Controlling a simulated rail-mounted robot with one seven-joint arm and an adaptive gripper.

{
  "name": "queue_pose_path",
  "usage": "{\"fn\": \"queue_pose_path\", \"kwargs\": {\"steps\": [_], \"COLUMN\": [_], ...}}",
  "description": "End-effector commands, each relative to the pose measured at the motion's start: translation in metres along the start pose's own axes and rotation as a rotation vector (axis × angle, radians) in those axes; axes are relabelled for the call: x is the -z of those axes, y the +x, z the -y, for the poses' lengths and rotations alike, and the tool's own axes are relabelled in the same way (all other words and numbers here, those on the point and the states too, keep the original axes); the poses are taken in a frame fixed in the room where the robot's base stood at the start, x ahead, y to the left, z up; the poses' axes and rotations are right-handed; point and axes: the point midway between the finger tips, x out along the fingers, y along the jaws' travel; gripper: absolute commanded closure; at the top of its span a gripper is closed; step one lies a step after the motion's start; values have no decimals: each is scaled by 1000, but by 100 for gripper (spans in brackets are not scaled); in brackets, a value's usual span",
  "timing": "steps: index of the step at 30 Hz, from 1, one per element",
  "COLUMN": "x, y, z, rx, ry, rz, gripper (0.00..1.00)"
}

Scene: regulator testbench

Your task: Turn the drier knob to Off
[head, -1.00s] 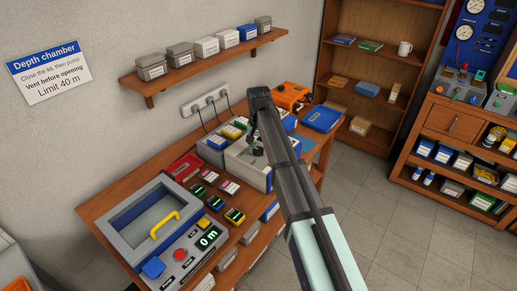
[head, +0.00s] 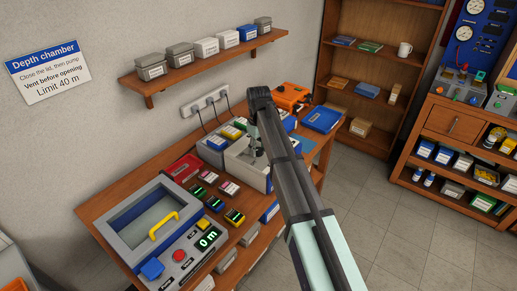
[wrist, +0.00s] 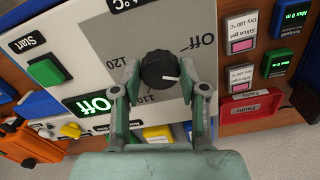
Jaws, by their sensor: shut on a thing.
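The drier (head: 239,165) is a white box on the bench, partly hidden by my arm in the head view. In the wrist view its panel (wrist: 95,50) carries a round black knob (wrist: 157,62) with a white pointer line. The line points right and slightly down, below the printed "Off" mark; 110 and 120 are printed on the other side. A small display (wrist: 92,105) reads Off in green. My gripper (wrist: 161,74) has one finger on each side of the knob and is shut on it. In the head view my gripper (head: 257,150) is over the drier.
A green start button (wrist: 47,70) sits on the panel. A red tray (wrist: 252,112) and small labelled packs (wrist: 242,35) lie beside the drier. The depth chamber (head: 150,220) with a yellow handle stands nearer on the bench. An orange case (head: 291,96) is behind.

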Motion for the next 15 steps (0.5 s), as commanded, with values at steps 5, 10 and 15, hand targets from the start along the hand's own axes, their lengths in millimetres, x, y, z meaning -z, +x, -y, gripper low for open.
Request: {"fn": "queue_pose_path", "kwargs": {"steps": [5, 10, 15], "x": [-2, -2, -2], "y": [2, 2, 2], "z": [0, 0, 0], "rx": [2, 2, 2], "ry": [-166, -326, -469], "rz": [4, 4, 4], "gripper": [92, 92, 92]}}
